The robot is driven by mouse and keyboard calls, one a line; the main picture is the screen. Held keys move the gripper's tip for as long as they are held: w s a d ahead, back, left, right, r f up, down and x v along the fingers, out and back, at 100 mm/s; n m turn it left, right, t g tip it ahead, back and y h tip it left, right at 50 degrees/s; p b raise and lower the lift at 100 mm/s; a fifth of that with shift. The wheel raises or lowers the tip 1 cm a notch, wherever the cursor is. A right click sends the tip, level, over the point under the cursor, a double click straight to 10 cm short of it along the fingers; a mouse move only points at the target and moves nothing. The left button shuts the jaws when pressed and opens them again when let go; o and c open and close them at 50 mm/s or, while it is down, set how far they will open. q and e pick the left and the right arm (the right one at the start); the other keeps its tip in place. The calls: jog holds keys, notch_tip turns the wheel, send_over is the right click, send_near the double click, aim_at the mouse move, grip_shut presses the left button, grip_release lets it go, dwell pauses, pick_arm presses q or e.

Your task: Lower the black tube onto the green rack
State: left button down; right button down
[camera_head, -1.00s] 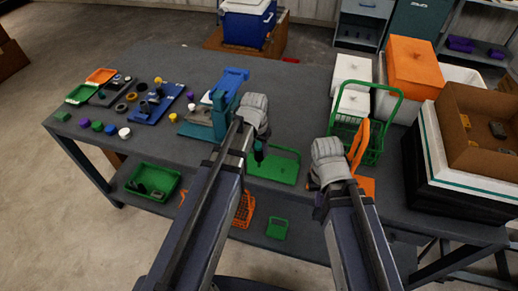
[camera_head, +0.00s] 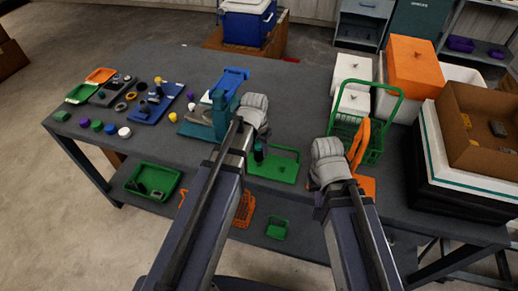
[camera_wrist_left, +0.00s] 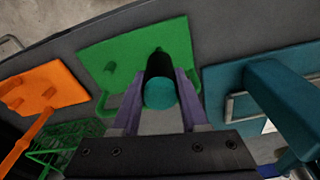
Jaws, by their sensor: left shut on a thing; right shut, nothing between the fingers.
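The black tube (camera_wrist_left: 159,66) with a teal end is between the fingers of my left gripper (camera_wrist_left: 160,95), which is shut on it. In the head view the tube (camera_head: 259,154) shows just right of my left wrist, over the left part of the green rack (camera_head: 284,170). In the left wrist view the green rack (camera_wrist_left: 120,50) lies behind the tube, with a peg showing left of it. The tube's far end overlaps the rack, and I cannot tell whether they touch. My right gripper (camera_head: 328,165) is shut and empty beside an orange rack, its fingertips mostly hidden.
The orange rack (camera_wrist_left: 50,88) and a green wire basket (camera_head: 372,158) stand right of the green rack in the head view. A teal stand (camera_head: 219,115) is close on its left. White boxes (camera_head: 352,103) stand behind the basket. Small parts lie at the table's left.

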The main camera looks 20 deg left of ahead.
aim_at(259, 145)
pick_arm(q)
jog(key=shift+f+b, duration=1.9)
jog(key=shift+f, duration=0.05)
dwell(0.8)
dwell(0.4)
grip_release()
dwell(0.5)
jog(key=shift+r, duration=0.15)
notch_tip(259, 145, up, 8)
jog(key=p, duration=0.8)
dwell(0.5)
